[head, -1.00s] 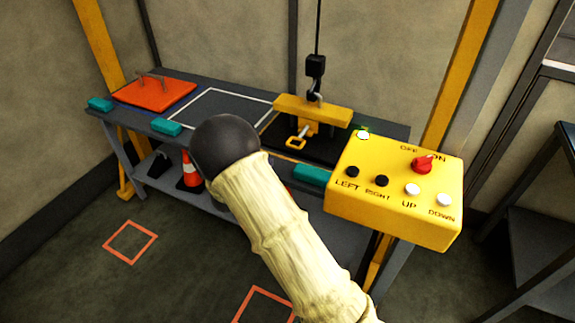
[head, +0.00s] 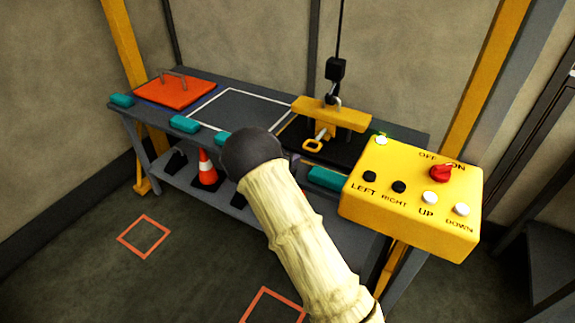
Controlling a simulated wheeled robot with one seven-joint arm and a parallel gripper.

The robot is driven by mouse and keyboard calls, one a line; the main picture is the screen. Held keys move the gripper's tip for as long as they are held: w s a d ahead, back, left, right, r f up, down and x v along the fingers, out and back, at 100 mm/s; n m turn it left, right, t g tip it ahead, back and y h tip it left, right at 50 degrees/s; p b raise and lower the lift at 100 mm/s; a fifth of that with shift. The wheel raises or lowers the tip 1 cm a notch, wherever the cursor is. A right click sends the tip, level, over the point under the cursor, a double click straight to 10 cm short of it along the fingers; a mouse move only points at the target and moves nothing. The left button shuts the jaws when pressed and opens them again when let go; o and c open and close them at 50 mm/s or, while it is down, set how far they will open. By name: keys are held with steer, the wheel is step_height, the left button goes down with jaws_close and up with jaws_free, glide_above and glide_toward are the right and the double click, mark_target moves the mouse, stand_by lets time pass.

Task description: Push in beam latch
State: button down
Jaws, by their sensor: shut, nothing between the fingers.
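The beam is a yellow bar (head: 340,113) hanging from a black hook block (head: 335,70) on a cable, over a dark pad at the right of the bench. The latch appears to be the yellow loop handle (head: 313,145) on a short grey rod, sticking out toward me below the beam. Whether the latch is in or out is too small to tell. My pale, ridged arm with a dark round end reaches up from the bottom, left of and nearer than the latch. No gripper fingers show, so their place relative to the latch is hidden.
A yellow control box (head: 415,205) with a red switch stands at right. The grey bench (head: 240,108) carries an orange plate with handles (head: 175,92) and teal blocks (head: 185,124). A traffic cone (head: 206,168) sits on its lower shelf.

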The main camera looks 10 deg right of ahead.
steer(key=x, duration=0.7)
